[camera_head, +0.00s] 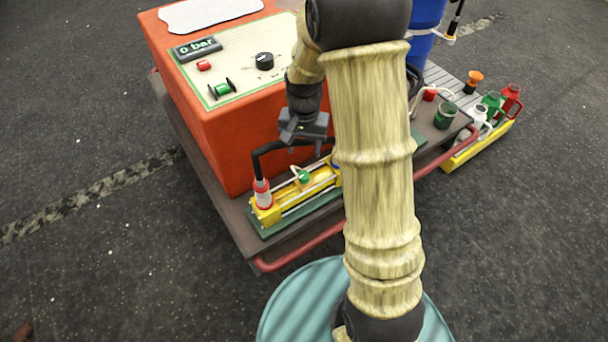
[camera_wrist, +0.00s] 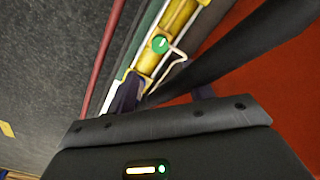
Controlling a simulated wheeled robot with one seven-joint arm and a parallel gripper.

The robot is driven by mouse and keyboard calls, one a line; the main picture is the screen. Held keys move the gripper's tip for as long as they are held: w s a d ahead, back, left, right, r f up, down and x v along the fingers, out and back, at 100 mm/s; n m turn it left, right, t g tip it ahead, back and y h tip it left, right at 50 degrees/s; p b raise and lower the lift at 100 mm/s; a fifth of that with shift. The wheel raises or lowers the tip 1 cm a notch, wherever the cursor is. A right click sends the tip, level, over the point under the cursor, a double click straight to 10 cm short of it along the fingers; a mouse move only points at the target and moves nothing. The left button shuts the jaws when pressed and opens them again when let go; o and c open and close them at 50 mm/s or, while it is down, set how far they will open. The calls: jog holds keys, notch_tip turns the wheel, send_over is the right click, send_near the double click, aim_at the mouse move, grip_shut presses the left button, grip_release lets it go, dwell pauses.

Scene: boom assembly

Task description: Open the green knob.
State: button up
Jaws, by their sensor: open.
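The green knob (camera_head: 304,176) sits on top of a yellow cylinder assembly (camera_head: 290,193) beside the orange box. In the wrist view the knob (camera_wrist: 159,44) is a round green disc with a white mark, on the yellow body, with a beige bent wire next to it. My gripper (camera_head: 304,143) is above and slightly behind the knob, apart from it. Its fingers are open and empty; in the wrist view the gripper (camera_wrist: 165,93) is at the lower middle, with the knob beyond the fingertips. My arm hides the right end of the assembly in the head view.
A red rail (camera_head: 300,252) runs along the platform's front edge.

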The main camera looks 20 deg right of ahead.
aim_at(304, 175)
notch_tip(304, 175, down, 12)
jog(key=b, duration=0.3)
jog(key=shift+r+b, duration=0.2)
jog(key=shift+b, duration=0.2)
jog(key=c, duration=1)
